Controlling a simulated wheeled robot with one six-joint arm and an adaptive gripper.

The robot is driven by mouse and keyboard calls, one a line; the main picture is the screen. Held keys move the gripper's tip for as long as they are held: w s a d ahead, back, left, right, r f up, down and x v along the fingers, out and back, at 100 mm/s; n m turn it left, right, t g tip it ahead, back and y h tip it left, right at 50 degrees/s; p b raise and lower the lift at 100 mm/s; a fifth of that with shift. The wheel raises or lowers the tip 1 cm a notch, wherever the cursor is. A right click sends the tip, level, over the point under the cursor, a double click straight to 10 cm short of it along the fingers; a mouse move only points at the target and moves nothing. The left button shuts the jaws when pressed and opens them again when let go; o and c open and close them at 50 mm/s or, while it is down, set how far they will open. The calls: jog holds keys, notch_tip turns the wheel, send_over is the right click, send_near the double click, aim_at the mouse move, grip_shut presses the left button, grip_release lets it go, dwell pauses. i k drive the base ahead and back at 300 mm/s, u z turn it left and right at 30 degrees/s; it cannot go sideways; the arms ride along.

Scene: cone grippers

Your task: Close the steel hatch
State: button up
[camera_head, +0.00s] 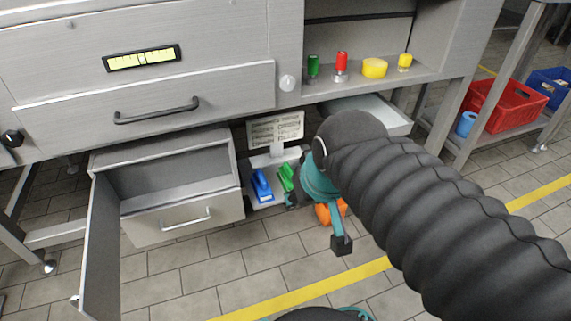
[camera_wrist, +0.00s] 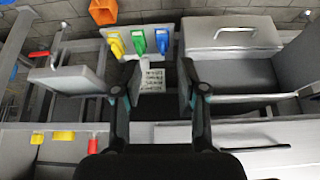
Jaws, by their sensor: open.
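A tall grey steel panel (camera_head: 102,245), which looks like the hatch, stands swung open at the lower left of the head view, beside a cabinet drawer. The drawer front (camera_head: 185,217) with its bar handle (camera_head: 187,219) is pulled out, and its inside shows. The drawer also appears at the upper right of the wrist view (camera_wrist: 235,35). My gripper (camera_head: 317,222) is open and empty, pointing down to the right of the drawer, apart from the panel. Its two spread fingers also show in the wrist view (camera_wrist: 158,88).
Blue (camera_head: 262,185) and green (camera_head: 286,177) cone grippers lie on a rack between drawer and gripper. An upper steel front (camera_head: 155,95) has a dark handle. A shelf (camera_head: 440,73) holds small coloured parts. A pale tray (camera_head: 392,118) juts out below.

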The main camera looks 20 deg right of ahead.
aim_at(99, 297)
jog(key=k, duration=0.5)
jog(key=u, duration=2.25)
jog(key=i, duration=1.45)
jog(key=z, duration=2.3)
jog(key=k, duration=0.9)
jog(key=z, duration=0.4)
